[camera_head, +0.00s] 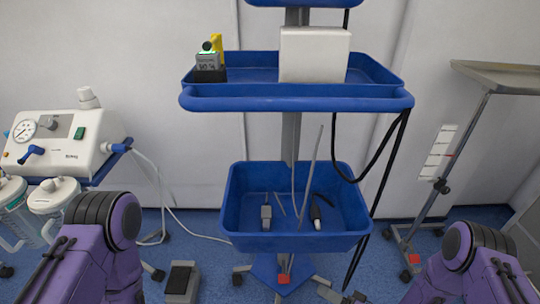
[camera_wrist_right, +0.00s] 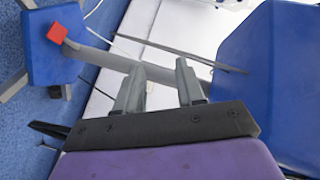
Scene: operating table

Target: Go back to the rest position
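My right gripper (camera_wrist_right: 159,72) shows in the right wrist view with its two grey fingers apart and nothing between them. In the head view only purple links of my two arms show, at the lower left and lower right corners. My left gripper is not in either view. The right wrist view shows a blue bin surface on the right and the stand's blue base with a red block on the upper left, both beyond the fingers.
A blue cart shelf (camera_head: 300,104) holds a white box (camera_head: 314,55) and a small yellow-and-grey device (camera_head: 210,62). Below it, a blue bin (camera_head: 295,242) holds several tools. A white suction machine (camera_head: 66,137) stands left. A metal tray stand (camera_head: 505,75) stands right. Black cables hang beside the cart.

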